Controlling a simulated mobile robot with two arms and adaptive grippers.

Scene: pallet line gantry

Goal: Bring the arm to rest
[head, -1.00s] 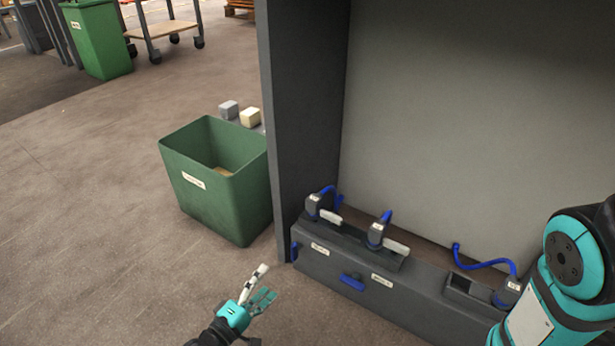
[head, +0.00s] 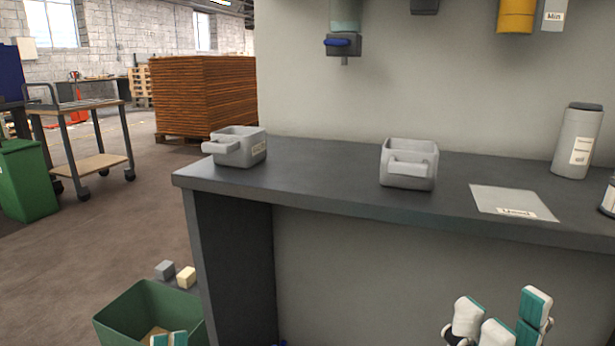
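My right gripper (head: 502,312) shows at the bottom right of the head view, in front of the grey panel below the counter. Its white and teal fingers point up and stand apart, with nothing seen between them. My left gripper (head: 169,340) shows only as teal and white fingertips at the bottom edge, in front of the green bin. The rest of it is cut off, so its opening cannot be told.
The dark counter (head: 325,189) carries two grey handled containers (head: 240,150) (head: 408,166), a flat labelled sheet (head: 512,202) and a grey canister (head: 577,142). A green bin (head: 125,315) stands at lower left. Dispensers (head: 343,46) hang above. The floor at left has open room.

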